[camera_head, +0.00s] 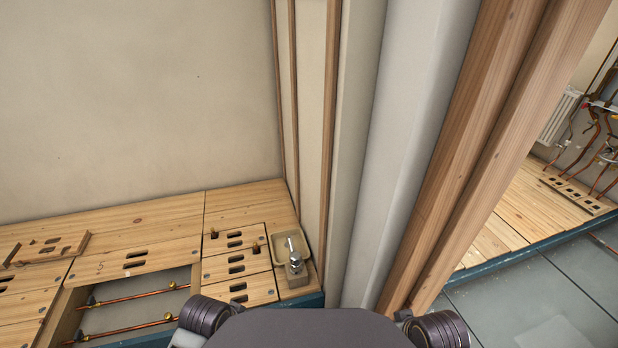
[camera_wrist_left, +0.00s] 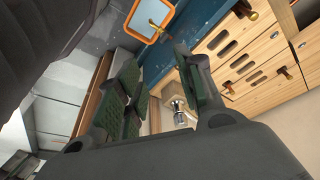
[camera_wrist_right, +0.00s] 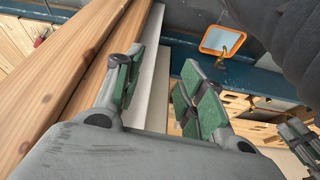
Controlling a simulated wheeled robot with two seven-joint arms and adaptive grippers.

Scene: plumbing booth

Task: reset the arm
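My left gripper (camera_wrist_left: 158,68) shows in the left wrist view with its green-padded fingers apart and nothing between them. My right gripper (camera_wrist_right: 163,68) shows in the right wrist view, also with its fingers apart and empty. Neither gripper shows in the head view; only dark parts of my own arms show along its bottom edge. At the lower right of the right wrist view, green-padded fingers of my left gripper (camera_wrist_right: 299,140) are partly visible.
A wooden bench (camera_head: 140,220) with slotted panels and copper pipes (camera_head: 135,297) stands at left. A tray (camera_head: 283,244) and metal fitting (camera_head: 295,268) sit at its corner. Wooden posts (camera_head: 470,130) stand right of centre.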

